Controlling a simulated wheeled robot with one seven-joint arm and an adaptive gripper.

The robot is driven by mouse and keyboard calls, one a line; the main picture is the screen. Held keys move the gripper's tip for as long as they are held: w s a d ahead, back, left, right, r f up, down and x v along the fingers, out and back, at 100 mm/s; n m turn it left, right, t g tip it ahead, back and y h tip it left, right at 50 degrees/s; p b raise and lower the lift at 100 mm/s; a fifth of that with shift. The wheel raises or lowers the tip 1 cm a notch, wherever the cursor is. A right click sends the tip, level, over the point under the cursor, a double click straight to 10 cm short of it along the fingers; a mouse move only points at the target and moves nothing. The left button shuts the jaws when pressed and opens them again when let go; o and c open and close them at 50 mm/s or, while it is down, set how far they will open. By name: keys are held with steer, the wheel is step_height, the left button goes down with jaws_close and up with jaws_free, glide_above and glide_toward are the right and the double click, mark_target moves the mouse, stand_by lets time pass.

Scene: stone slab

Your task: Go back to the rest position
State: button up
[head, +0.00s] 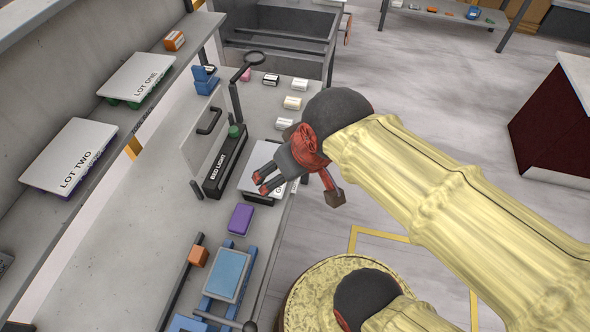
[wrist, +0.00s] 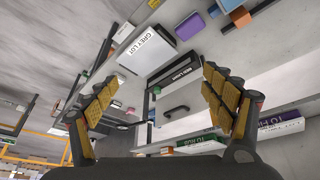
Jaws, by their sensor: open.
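My gripper (head: 288,185) is above the front edge of the stone slab in the head view, beside the white-topped box marked GREY LOT (head: 250,181) and partly covering it. In the wrist view my gripper (wrist: 160,78) has its two yellow-padded fingers spread wide, with nothing between them. The GREY LOT box (wrist: 148,48) shows beyond the fingers, apart from them. My arm reaches in from the lower right of the head view.
A black labelled box (head: 225,162) and a clear panel with a handle (head: 203,135) stand left of my gripper. A purple block (head: 240,219) and a blue tray (head: 228,274) lie nearer. Shelves line the left. Open floor (head: 440,120) lies right.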

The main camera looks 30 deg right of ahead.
steer(key=shift+s+d+r+m, duration=0.15)
steer(key=shift+s+r+m, duration=0.05)
steer(key=shift+s, duration=0.2)
steer(key=shift+s+d+r+m, duration=0.15)
steer(key=shift+s+m, duration=0.05)
steer(key=shift+s, duration=0.2)
step_height(320, 180, down, 3)
steer(key=b, duration=0.3)
steer(key=shift+f, duration=0.1)
steer(key=c, duration=0.3)
stand_by(1.2)
